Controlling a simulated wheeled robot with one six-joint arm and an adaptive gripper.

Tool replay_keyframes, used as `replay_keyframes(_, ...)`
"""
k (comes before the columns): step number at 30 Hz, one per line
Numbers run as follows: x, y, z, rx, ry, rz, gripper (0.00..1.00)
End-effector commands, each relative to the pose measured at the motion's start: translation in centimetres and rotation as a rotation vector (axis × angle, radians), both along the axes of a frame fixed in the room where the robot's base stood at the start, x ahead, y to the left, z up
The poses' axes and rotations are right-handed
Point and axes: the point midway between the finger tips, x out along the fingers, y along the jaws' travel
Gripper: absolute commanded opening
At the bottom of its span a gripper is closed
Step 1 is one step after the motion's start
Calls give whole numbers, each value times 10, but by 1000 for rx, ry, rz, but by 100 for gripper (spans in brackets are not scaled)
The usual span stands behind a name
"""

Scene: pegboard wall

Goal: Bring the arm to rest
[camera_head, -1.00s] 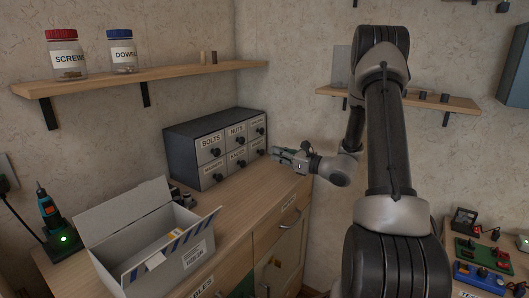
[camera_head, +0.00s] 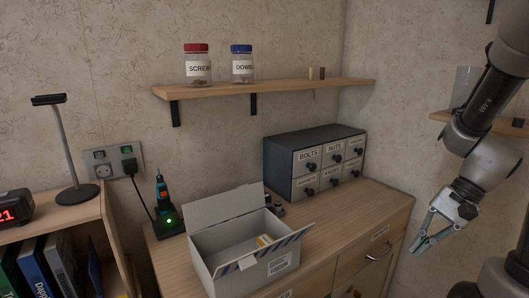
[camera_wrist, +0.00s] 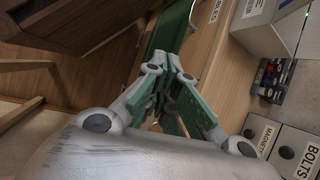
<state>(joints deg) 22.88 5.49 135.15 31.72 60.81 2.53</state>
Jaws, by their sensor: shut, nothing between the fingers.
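My arm hangs at the right edge of the head view. My gripper (camera_head: 424,244) points down and to the left, in front of the wall and right of the wooden cabinet (camera_head: 345,228). Its green-padded fingers look closed and hold nothing. In the wrist view my gripper (camera_wrist: 172,72) fills the middle, with the cabinet top and the drawer unit's labels beyond it.
A dark drawer unit (camera_head: 318,140) and an open grey box (camera_head: 207,268) stand on the cabinet. A shelf with two jars (camera_head: 242,70) is above. A charger with a screwdriver (camera_head: 163,192) stands left. A small shelf (camera_head: 450,117) is behind my arm.

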Motion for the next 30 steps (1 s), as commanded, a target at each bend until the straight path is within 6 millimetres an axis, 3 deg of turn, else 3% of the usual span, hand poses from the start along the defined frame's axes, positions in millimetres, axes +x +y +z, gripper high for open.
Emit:
replay_keyframes(3,-25,-19,31,-210,-122,246,0)
replay_keyframes(8,-43,-39,73,-456,-288,499,0)
replay_keyframes(11,-51,-41,98,-566,-393,597,0)
replay_keyframes(15,-58,-29,124,-628,-531,652,0)
replay_keyframes(21,-59,-15,143,-647,-639,684,0)
replay_keyframes(30,-59,-15,143,-646,-640,686,0)
